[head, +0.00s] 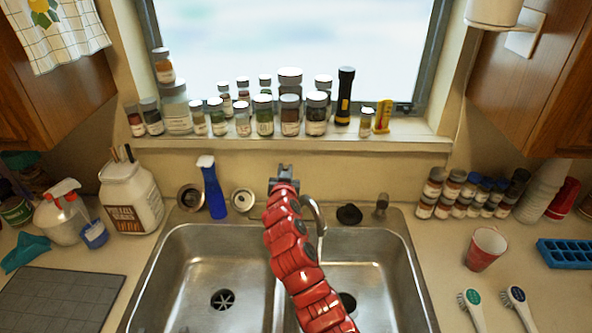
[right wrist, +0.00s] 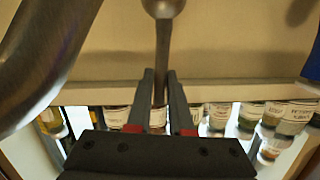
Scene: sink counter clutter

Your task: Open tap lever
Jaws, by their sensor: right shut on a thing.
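The tap's curved metal spout (head: 319,214) rises behind the double sink, just right of my red right arm. My right gripper (head: 285,172) is at the back of the sink by the tap base, and it hides the lever in the head view. In the right wrist view, the thin metal tap lever (right wrist: 163,45) with its rounded end runs between the two dark fingers of my right gripper (right wrist: 161,78). The gripper is shut on the lever. The spout also shows large at the left of that view (right wrist: 40,60). My left gripper is not in view.
Several jars (head: 263,115) and a black flashlight (head: 345,97) line the windowsill behind the tap. A blue bottle (head: 213,190) and a white tub (head: 130,198) stand left of the tap. A black stopper (head: 349,214) lies to its right. The left basin (head: 205,265) is empty.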

